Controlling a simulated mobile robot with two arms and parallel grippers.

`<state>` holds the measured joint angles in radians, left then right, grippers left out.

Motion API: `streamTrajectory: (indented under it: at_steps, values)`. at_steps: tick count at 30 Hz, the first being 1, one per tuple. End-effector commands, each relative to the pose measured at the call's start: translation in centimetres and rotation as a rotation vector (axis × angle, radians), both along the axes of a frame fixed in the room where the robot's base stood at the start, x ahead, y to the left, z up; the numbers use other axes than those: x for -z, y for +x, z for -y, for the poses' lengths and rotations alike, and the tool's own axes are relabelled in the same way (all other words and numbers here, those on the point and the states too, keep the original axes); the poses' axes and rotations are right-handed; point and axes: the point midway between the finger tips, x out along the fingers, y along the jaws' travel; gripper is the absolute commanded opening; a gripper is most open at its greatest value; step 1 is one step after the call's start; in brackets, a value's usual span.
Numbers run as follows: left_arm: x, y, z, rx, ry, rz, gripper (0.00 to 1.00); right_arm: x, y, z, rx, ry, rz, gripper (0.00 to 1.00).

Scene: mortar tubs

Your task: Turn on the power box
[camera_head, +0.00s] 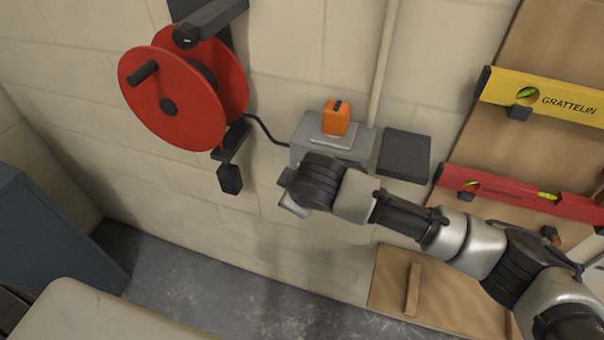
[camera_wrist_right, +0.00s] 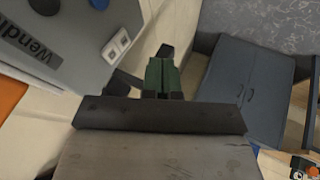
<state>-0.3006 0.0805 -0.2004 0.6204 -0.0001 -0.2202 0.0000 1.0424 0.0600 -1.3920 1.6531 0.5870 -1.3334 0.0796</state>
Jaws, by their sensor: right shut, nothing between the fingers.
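The power box (camera_head: 304,139) is a grey box on the block wall, with an orange switch (camera_head: 336,118) on a light plate on its upper face. My right arm reaches in from the right, and its gripper (camera_head: 290,198) is just below and in front of the box, partly hidden by my wrist. In the right wrist view the box's grey face (camera_wrist_right: 72,60) shows lettering, dark and blue round parts and two white sockets. The green-tipped fingers (camera_wrist_right: 162,76) are together and empty, beside the box. Contact cannot be told. My left gripper is out of view.
A red cable reel (camera_head: 175,98) hangs left of the box, with a black cable running to it. A dark block (camera_head: 404,155) sits to the right. Yellow (camera_head: 545,96) and red (camera_head: 520,190) levels hang on a board. A blue-grey cabinet (camera_head: 50,240) stands lower left.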

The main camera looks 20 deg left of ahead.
Motion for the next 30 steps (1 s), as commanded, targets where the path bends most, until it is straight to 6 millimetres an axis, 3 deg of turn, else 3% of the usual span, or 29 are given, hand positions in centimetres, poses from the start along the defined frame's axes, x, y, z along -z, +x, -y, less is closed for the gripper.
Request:
streamTrajectory:
  at_steps: [3,12,25,30]
  values:
    - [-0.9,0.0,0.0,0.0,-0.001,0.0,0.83,1.8,1.1,-0.8,0.002,-0.002,-0.002,0.0]
    - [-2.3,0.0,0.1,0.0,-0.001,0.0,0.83,2.2,4.5,-0.7,0.001,0.0,-0.001,0.0]
    - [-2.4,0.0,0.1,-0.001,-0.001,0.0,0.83,2.4,5.0,-0.7,0.0,0.001,0.0,0.0]
    - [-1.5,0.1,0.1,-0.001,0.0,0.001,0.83,2.6,5.9,-0.7,0.0,0.001,0.03,0.0]
